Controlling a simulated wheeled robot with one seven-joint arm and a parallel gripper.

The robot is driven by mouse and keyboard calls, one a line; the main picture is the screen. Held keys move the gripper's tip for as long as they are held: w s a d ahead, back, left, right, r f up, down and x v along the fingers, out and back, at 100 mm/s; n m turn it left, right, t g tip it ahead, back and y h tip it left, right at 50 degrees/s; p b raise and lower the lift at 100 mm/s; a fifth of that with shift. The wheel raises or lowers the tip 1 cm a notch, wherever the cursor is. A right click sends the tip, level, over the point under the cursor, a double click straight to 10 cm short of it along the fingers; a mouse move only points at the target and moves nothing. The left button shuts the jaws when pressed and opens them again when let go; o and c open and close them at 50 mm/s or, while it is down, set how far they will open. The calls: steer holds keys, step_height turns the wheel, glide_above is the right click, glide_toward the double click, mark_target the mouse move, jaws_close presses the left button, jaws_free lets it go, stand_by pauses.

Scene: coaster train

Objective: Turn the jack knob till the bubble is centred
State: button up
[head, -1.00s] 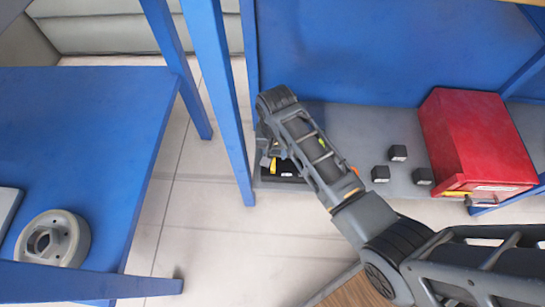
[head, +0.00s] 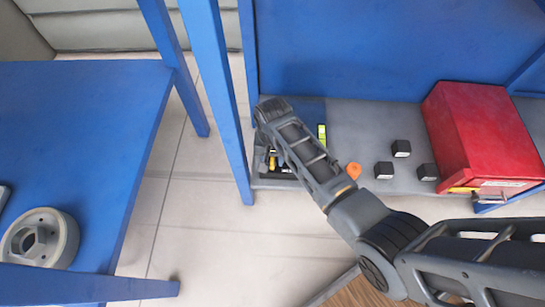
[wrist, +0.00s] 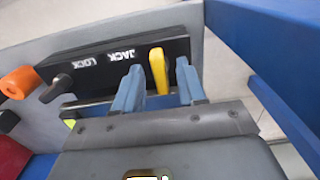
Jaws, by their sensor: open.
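The yellow jack knob (wrist: 158,70) stands on a black panel (wrist: 107,60) marked JACK and LOCK in the wrist view. It is an upright bar between the two blue-grey fingers of my open gripper (wrist: 160,85), with gaps visible on both sides. In the head view the knob (head: 272,160) shows small beside my arm, which hides much of the panel. A black lock knob (wrist: 57,88) sits at the panel's left end. A yellow-green vial (head: 322,135) shows right of my arm in the head view; its bubble is too small to read.
An orange cylinder (head: 353,170) lies right of my arm. Several black blocks (head: 384,170) and a red box (head: 478,135) stand farther right on the grey shelf (head: 345,125). A blue post (head: 222,100) rises left of my gripper. A grey ring (head: 65,240) sits on the blue table (head: 90,130).

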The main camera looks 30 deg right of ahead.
steer(key=shift+c, duration=0.4)
jaws_close()
steer(key=shift+r+n+p, duration=0.2)
steer(key=shift+n+p, duration=0.8)
steer(key=shift+p, duration=0.15)
steer(key=n+p, duration=0.2)
steer(key=shift+n, duration=0.3)
steer(key=n+p, duration=0.1)
steer(key=n, duration=0.2)
steer(key=shift+f+n+p, duration=0.1)
steer(key=shift+n+p, duration=0.2)
steer(key=shift+p, duration=0.1)
steer(key=shift+f+n+p, duration=0.1)
steer(key=shift+n+p, duration=0.5)
steer(key=shift+n, duration=1.2)
